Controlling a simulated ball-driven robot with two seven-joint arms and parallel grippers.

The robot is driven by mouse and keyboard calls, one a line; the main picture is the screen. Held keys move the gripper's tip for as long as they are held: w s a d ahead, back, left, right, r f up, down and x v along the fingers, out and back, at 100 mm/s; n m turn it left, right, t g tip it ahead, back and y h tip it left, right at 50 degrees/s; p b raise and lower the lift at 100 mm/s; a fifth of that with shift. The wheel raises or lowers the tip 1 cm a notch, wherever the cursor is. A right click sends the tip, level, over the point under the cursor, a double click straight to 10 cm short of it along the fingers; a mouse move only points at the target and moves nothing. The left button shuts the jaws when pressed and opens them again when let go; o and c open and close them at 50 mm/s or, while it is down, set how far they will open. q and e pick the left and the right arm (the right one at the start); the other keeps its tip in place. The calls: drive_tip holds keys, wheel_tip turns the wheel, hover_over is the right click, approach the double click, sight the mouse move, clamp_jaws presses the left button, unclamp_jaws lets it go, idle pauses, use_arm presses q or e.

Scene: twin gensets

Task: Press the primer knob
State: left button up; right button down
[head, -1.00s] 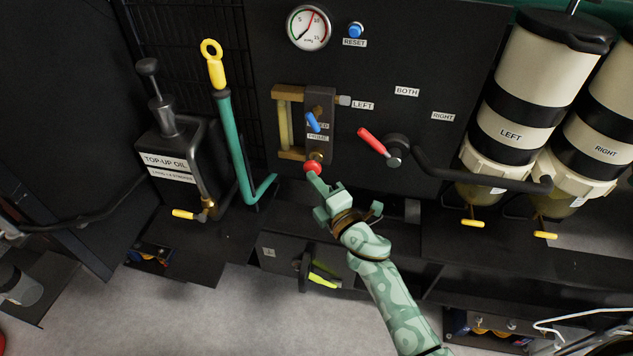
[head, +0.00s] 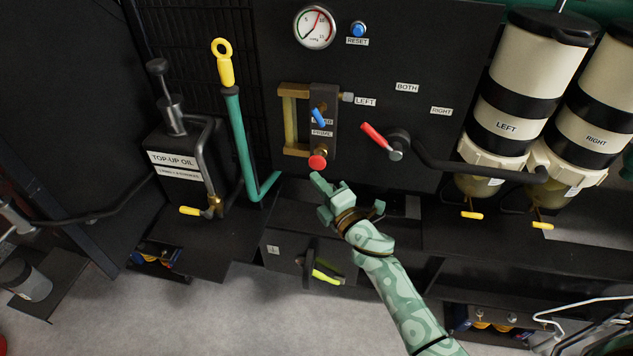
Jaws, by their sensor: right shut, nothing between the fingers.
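The primer knob (head: 317,162) is a red round knob on a brass stem, below the PRIME label (head: 322,134) on the black panel. My right gripper (head: 319,181) is shut and empty, its tips just below the knob with a small gap between them. A blue lever (head: 318,117) sits just above the PRIME label, partly covering another label. My left gripper is not in the head view.
A red-handled selector lever (head: 374,135) is right of the knob, with a black pipe running right to the filter bowls. A teal dipstick tube (head: 239,145) and the top-up oil can (head: 181,165) stand left. A gauge (head: 314,27) is above.

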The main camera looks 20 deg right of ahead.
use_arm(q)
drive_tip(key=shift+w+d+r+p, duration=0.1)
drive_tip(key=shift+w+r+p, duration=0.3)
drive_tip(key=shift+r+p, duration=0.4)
use_arm(e)
drive_tip(key=s+d+f, duration=0.1)
drive_tip(key=s, duration=0.9)
drive_tip(key=shift+d, duration=0.3)
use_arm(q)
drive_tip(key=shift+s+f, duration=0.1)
use_arm(e)
drive_tip(key=shift+w, duration=0.1)
